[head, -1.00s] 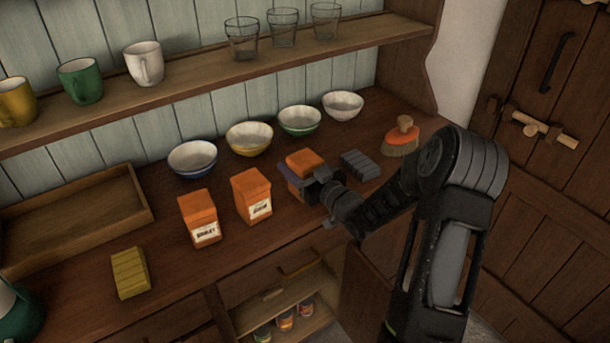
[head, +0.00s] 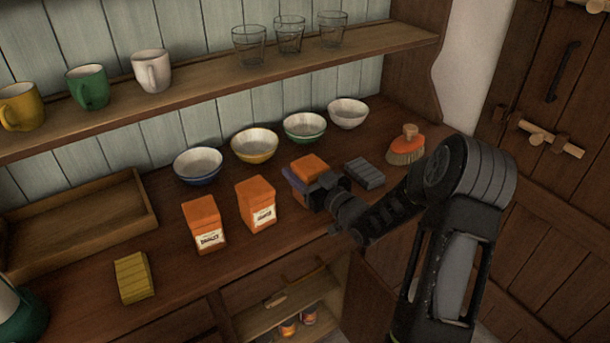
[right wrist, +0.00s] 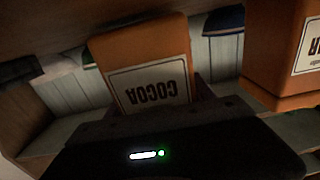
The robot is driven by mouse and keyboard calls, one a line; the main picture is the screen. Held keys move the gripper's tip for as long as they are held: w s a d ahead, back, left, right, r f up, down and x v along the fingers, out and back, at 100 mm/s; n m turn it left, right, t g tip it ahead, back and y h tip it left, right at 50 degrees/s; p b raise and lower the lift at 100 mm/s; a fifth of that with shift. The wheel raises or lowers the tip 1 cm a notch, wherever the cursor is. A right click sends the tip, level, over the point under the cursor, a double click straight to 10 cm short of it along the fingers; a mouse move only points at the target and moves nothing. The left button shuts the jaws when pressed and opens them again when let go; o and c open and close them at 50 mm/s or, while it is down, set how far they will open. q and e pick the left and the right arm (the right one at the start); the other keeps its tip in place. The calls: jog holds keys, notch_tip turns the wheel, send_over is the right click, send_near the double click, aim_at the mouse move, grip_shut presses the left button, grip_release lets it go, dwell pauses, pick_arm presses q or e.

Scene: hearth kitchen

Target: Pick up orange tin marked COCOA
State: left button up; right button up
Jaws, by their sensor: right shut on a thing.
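The orange tin marked COCOA (head: 310,166) is on the wooden counter, the rightmost of three orange tins in the head view. My right gripper (head: 312,188) is shut on it, with fingers on its sides, and hides much of its front. In the right wrist view the tin (right wrist: 150,55) stands between the fingers and its COCOA label appears upside down. I cannot tell whether its base touches the counter. My left gripper is not in view.
Two other orange tins (head: 256,205) (head: 204,224) stand to the left, and a dark grey ribbed block (head: 364,173) lies close on the right. Several bowls (head: 254,145) line the back. A brush (head: 406,147) is at the right. The shelf (head: 200,98) holds mugs and glasses.

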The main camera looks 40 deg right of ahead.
notch_tip(320, 180, up, 10)
jog(key=shift+f+b, duration=0.15)
jog(key=shift+b, duration=0.2)
